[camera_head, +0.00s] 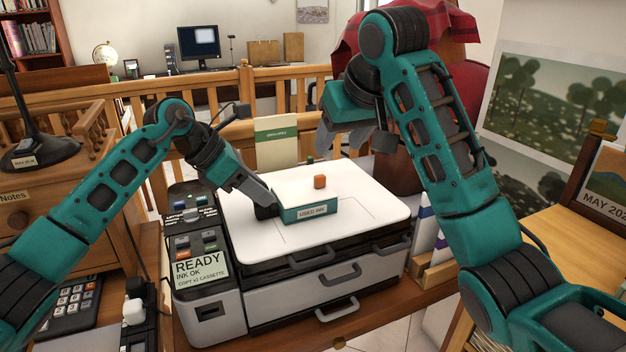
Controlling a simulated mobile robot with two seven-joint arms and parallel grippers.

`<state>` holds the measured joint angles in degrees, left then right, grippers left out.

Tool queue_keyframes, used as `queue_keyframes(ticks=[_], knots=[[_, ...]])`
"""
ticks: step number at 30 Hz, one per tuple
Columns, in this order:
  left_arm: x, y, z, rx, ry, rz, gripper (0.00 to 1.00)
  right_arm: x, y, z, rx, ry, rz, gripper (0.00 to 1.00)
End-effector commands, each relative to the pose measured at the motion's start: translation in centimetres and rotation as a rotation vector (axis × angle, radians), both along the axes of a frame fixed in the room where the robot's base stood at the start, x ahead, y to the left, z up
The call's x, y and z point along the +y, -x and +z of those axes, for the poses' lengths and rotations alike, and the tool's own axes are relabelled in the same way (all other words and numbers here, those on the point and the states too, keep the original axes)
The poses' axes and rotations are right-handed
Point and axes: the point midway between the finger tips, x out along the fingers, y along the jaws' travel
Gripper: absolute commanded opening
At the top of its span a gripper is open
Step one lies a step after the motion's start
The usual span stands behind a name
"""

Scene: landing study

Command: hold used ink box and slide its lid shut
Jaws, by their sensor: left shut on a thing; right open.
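The used ink box (290,214), teal with a "USED INK" label on its front, sits on the white top of the printer (375,212). A pale surface that looks like its lid shows above the front wall, with a small orange block or knob (320,182) on it. I cannot tell how far the lid is open. My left gripper (267,209) is shut on the box at its left end; its fingertips are partly hidden. My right gripper (352,142) is open and empty, above and behind the box to the right, partly covered by its arm.
A green and cream box (276,142) stands upright behind the printer, with a wooden railing (215,92) beyond. The control panel (197,242) is left of the ink box. The white top around the box is mostly clear. A wooden chair (570,235) is at right.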

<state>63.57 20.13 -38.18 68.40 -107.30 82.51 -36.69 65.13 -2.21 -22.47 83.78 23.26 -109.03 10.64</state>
Motion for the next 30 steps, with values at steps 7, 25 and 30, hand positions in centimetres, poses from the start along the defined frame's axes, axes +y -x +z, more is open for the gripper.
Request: queue_keyframes(ticks=[7,25,30], knots=[[0.0,0.0,0.0,0.000,0.000,0.000,0.55,0.0,0.0,0.0,0.001,0.000,0.000,0.55],[2.1,0.7,2.6,-0.004,-0.002,0.004,0.64,0.0,0.0,0.0,0.001,0.000,0.000,0.55],[4.4,1.7,5.5,-0.004,-0.003,0.002,0.64,0.0,0.0,0.0,0.000,0.000,0.000,0.55]])
